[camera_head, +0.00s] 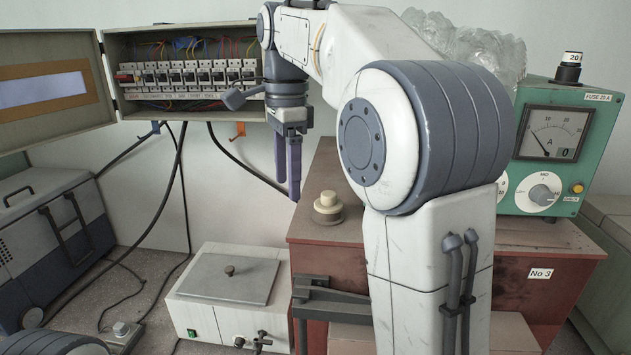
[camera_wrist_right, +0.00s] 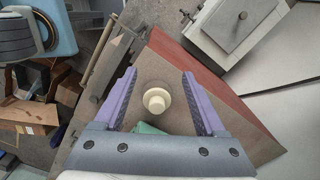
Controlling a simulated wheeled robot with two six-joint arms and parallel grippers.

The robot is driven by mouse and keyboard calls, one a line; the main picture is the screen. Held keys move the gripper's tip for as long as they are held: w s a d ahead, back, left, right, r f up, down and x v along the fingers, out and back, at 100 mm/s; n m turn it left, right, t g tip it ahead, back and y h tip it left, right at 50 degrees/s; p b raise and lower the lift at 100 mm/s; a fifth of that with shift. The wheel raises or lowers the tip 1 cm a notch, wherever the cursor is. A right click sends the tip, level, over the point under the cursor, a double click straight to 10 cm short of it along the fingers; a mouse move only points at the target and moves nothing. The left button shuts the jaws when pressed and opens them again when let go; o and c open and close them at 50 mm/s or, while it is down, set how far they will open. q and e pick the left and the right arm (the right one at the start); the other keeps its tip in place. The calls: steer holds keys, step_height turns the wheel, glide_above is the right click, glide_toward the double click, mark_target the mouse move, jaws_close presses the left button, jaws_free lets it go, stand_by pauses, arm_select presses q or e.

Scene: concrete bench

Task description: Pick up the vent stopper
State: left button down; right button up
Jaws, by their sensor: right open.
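The vent stopper (camera_head: 328,200) is a cream round knob on a wider round base, upright on top of the red-brown box marked No 3 (camera_head: 345,260). In the right wrist view the stopper (camera_wrist_right: 156,99) shows from above, between the purple fingers. My right gripper (camera_head: 287,186) points down, open and empty, above and a little left of the stopper in the head view. The open fingers also show in the wrist view (camera_wrist_right: 158,76), apart from the stopper. My left gripper is in neither view.
A white box with a grey lid (camera_head: 228,275) stands left of the red-brown box. A green meter unit (camera_head: 570,150) is at the right. An open fuse cabinet (camera_head: 185,75) hangs on the wall behind, with black cables below. A blue-grey case (camera_head: 45,240) is at the left.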

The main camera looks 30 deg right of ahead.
steer(key=d+r+m+p, duration=0.1)
steer(key=d+r+m, duration=0.5)
steer(key=d, duration=0.1)
glide_above(329, 193)
steer(key=f, duration=0.4)
steer(key=shift+a+f+b, duration=0.35)
steer(key=shift+f, duration=0.05)
steer(key=shift+d+f+p, duration=0.15)
steer(key=shift+f+p, duration=0.1)
steer(key=shift+f, duration=1.1)
steer(key=shift+d+f+p, duration=0.15)
steer(key=shift+f+p, duration=0.1)
steer(key=shift+f, duration=1.05)
jaws_close()
